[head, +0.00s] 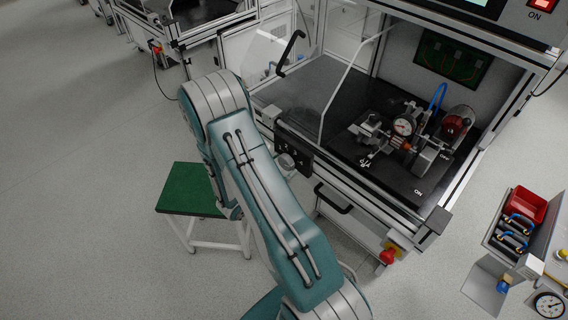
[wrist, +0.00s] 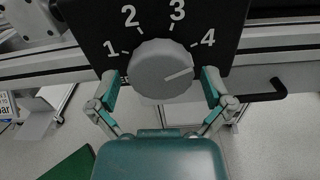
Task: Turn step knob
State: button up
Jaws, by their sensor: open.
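The step knob (wrist: 160,68) is a round grey dial on a black panel (wrist: 85,18) marked 1, 2, 3 and 4. Its white line points right and slightly up, a little below the 4 mark. My gripper (wrist: 161,75) is open, with one teal finger at the knob's left side and one at its right. I cannot tell whether the fingers touch it. In the head view the panel (head: 294,153) sits on the front left of the test bench, and my arm partly hides the area around the gripper.
The bench (head: 400,185) holds a fixture with a dial gauge (head: 403,126). A clear door (head: 310,85) stands open above the panel. A black handle (wrist: 262,92) is right of the knob. A green-topped stool (head: 188,188) stands left of my arm. A red bin (head: 526,204) is at right.

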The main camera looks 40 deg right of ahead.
jog(key=c, duration=1)
jog(key=shift+o, duration=0.2)
jog(key=shift+n, duration=0.4)
jog(key=n, duration=0.3)
jog(key=shift+n, duration=0.4)
jog(key=n, duration=0.4)
jog(key=shift+w+r+n, duration=0.1)
jog(key=shift+n, duration=0.2)
jog(key=n, duration=0.4)
jog(key=shift+n, duration=2.2)
